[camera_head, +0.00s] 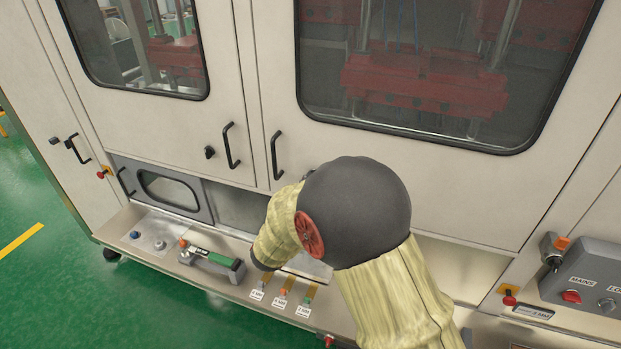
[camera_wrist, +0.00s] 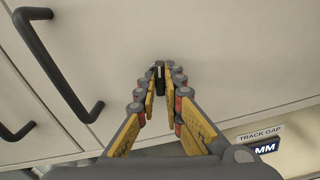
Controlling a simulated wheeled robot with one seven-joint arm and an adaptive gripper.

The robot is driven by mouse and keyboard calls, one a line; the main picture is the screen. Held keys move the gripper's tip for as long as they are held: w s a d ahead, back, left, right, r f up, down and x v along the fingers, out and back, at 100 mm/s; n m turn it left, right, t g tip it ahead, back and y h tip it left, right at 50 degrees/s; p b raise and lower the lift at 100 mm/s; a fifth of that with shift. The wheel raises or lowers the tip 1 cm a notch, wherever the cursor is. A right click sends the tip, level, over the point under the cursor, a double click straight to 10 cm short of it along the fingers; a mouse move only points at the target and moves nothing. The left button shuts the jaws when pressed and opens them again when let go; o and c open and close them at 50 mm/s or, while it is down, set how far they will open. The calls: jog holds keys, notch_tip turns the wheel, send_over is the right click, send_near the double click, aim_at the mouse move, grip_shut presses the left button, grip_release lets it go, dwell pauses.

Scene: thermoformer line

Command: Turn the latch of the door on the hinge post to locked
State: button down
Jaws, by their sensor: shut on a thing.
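In the wrist view my gripper (camera_wrist: 159,76) is shut on a small dark latch (camera_wrist: 160,66) on the cream door (camera_wrist: 220,50). Only a bit of the latch shows between the fingertips, so its turn position cannot be told. It sits to the right of the door's black bar handle (camera_wrist: 62,65). In the head view the large right door (camera_head: 450,185) and its handle (camera_head: 275,155) show, while my arm hides the gripper and that latch. The door looks closed against the machine front.
The left door has its own dark latch (camera_head: 209,152) and handle (camera_head: 230,147). Below runs a ledge (camera_head: 150,247) with a grey-and-green tool (camera_head: 210,262) and several labelled tags. A grey control box (camera_head: 590,280) is at right.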

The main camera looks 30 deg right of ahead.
jog(key=shift+f+n+p, duration=0.1)
jog(key=shift+n+p, duration=0.55)
jog(key=shift+n, duration=0.35)
jog(key=c, duration=1.8)
grip_release()
jog(key=shift+c, duration=0.2)
jog(key=v, duration=1.2)
